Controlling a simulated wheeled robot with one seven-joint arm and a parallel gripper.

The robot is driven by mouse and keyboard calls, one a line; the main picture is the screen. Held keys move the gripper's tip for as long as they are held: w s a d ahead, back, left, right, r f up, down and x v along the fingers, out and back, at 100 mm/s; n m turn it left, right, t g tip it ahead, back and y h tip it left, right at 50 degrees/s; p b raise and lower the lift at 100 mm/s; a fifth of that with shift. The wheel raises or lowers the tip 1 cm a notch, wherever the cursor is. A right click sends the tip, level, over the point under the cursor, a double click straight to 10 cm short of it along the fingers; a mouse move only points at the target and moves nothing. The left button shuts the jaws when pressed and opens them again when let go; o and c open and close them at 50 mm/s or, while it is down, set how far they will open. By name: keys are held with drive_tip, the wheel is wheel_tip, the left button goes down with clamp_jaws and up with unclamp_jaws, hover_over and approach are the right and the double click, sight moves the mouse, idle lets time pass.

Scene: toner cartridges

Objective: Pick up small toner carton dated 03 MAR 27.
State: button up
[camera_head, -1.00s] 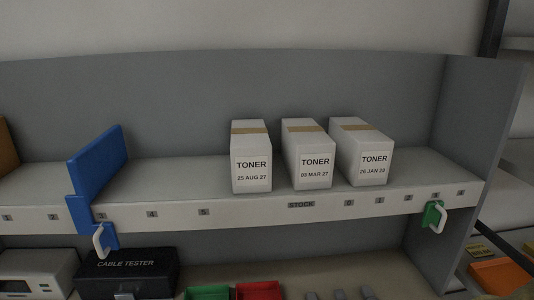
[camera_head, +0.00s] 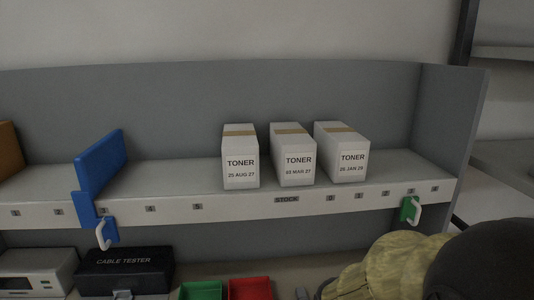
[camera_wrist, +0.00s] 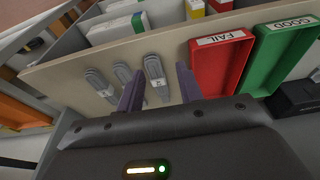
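The toner carton dated 03 MAR 27 (camera_head: 295,160) is a white box with a tan tape strip, the middle of three on the upper shelf. The carton dated 25 AUG 27 (camera_head: 240,160) stands to its left and the one dated 26 JAN 28 or 29 (camera_head: 343,155) to its right, with narrow gaps between. In the wrist view my gripper (camera_wrist: 158,88) has its two dark fingers apart with nothing held between them; it is over the lower level, near grey cable-like items. The cartons are not in the wrist view.
A blue divider (camera_head: 101,165) stands on the shelf at left, with clear shelf between it and the cartons. A green clip (camera_head: 408,210) hangs on the shelf edge. Below are a black cable tester case (camera_head: 125,270), a red FAIL tray (camera_wrist: 218,65) and a green GOOD tray (camera_wrist: 285,50).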

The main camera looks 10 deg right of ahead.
drive_tip(key=shift+a, duration=0.25)
drive_tip(key=shift+o, duration=0.4)
drive_tip(key=o, duration=0.4)
drive_tip(key=shift+w+r, duration=0.1)
drive_tip(key=shift+r, duration=0.1)
drive_tip(key=o, duration=0.9)
drive_tip(key=shift+t, duration=0.8)
drive_tip(key=w+r+p, duration=0.1)
drive_tip(key=r, duration=0.1)
drive_tip(key=w+r+p, duration=0.1)
drive_tip(key=r+p, duration=0.1)
drive_tip(key=w+r+p, duration=0.1)
drive_tip(key=r, duration=0.1)
drive_tip(key=shift+w+a+r, duration=0.1)
drive_tip(key=shift+a+r, duration=0.15)
drive_tip(key=w+r+t+p, duration=0.2)
drive_tip(key=w+r+p, duration=0.2)
drive_tip(key=r, duration=0.8)
drive_tip(key=w+r+t+p, duration=0.3)
drive_tip(key=w+r+p, duration=0.2)
drive_tip(key=r, duration=0.8)
drive_tip(key=w+r+t+p, duration=0.3)
drive_tip(key=r+p, duration=0.6)
drive_tip(key=r, duration=0.3)
drive_tip(key=shift+w+d+r+p, duration=0.1)
drive_tip(key=shift+w+d+p, duration=0.05)
drive_tip(key=shift+w, duration=0.25)
drive_tip(key=shift+w+d+r+p, duration=0.1)
drive_tip(key=shift+w+p, duration=0.05)
drive_tip(key=shift+w, duration=0.2)
